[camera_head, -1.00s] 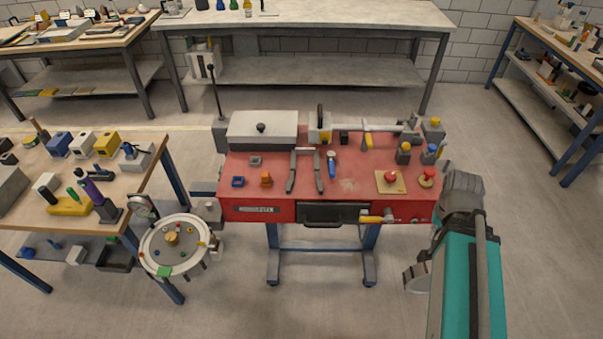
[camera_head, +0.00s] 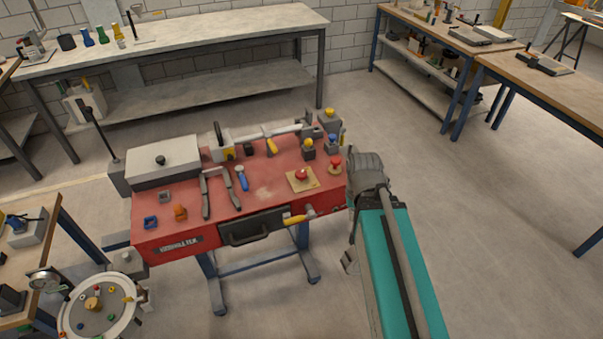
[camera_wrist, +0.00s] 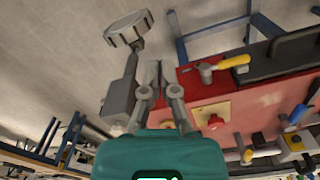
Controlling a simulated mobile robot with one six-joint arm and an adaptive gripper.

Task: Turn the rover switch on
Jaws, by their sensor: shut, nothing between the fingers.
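No part is clearly marked as the rover switch, so I cannot tell which it is. The red workbench (camera_head: 160,239) carries a red mushroom button (camera_head: 302,174) on a tan plate and a second red-topped knob (camera_head: 336,162) near its right end. A yellow-handled lever (camera_head: 296,219) sticks out of the front face; it also shows in the wrist view (camera_wrist: 234,62). The plated red button shows there too (camera_wrist: 215,121). My gripper (camera_wrist: 156,64) is shut and empty, beside the bench end, apart from the button and lever. In the head view my gripper cannot be made out.
A black drawer handle (camera_head: 245,234) is on the bench front. Pliers-like tools (camera_head: 219,192), a blue-handled tool (camera_head: 242,178) and small blocks lie on top. A round white table (camera_head: 70,318) stands front left. Open floor (camera_head: 480,230) lies to the right.

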